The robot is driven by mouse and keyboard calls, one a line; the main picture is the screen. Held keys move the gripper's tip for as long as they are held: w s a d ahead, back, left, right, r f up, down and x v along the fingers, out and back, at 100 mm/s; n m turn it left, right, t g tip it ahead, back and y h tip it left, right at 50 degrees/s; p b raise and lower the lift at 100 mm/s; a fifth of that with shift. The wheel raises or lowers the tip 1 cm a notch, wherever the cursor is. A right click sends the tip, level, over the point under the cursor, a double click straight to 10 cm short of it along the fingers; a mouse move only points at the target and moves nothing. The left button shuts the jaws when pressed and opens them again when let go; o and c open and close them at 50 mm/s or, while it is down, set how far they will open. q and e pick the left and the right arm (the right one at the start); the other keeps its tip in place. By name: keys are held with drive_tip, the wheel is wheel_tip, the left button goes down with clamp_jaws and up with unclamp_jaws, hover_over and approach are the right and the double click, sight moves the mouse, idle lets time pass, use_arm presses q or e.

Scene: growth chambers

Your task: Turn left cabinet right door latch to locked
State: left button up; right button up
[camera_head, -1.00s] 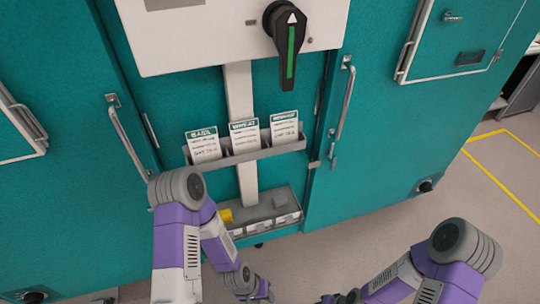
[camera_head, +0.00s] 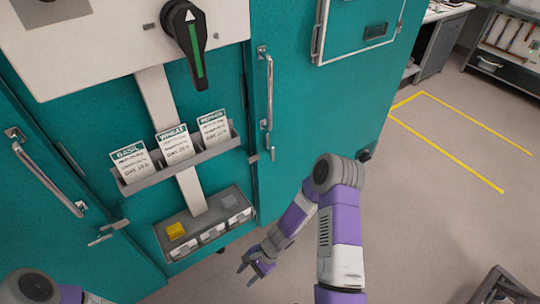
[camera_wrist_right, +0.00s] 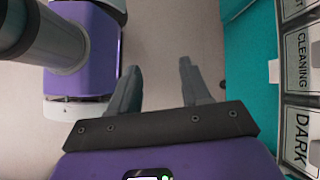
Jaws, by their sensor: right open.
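The left cabinet (camera_head: 30,225) is teal and stands at the left in the head view. A long bar handle (camera_head: 48,178) is on its door. A small metal lever, which looks like the door latch (camera_head: 108,232), sits below the handle and lies nearly level. Whether it is locked I cannot tell. My right gripper (camera_head: 246,275) is open and empty, low in front of the cabinets and apart from the latch. The right wrist view shows its two spread fingers (camera_wrist_right: 158,68) over the floor. My left arm shows only at the bottom left edge; its gripper is out of view.
Between the cabinets are a black rotary switch (camera_head: 190,45), a rack of label cards (camera_head: 180,165) and a low tray (camera_head: 205,225) with a yellow block. The right cabinet (camera_head: 300,125) has its own handle (camera_head: 266,95). Open floor (camera_head: 430,190) lies to the right.

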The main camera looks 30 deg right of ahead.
drive_tip(key=w+d+r+m+t+y, duration=0.2)
drive_tip(key=w+d+r+m+t, duration=0.15)
drive_tip(key=w+m, duration=0.4)
drive_tip(key=m+t+h, duration=0.8)
drive_tip(key=m+t, duration=0.4)
drive_tip(key=t, duration=0.2)
approach(273, 153)
drive_tip(key=w, duration=0.4)
drive_tip(key=shift+w+f+m+b, duration=0.2)
drive_tip(key=shift+w+m+b, duration=0.05)
drive_tip(key=shift+b, duration=0.25)
drive_tip(key=w, duration=0.2)
drive_tip(key=w+b, duration=0.1)
drive_tip(key=w, duration=0.3)
drive_tip(key=shift+w+a, duration=0.3)
drive_tip(key=shift+a, duration=0.1)
drive_tip(key=shift+c, duration=0.3)
clamp_jaws()
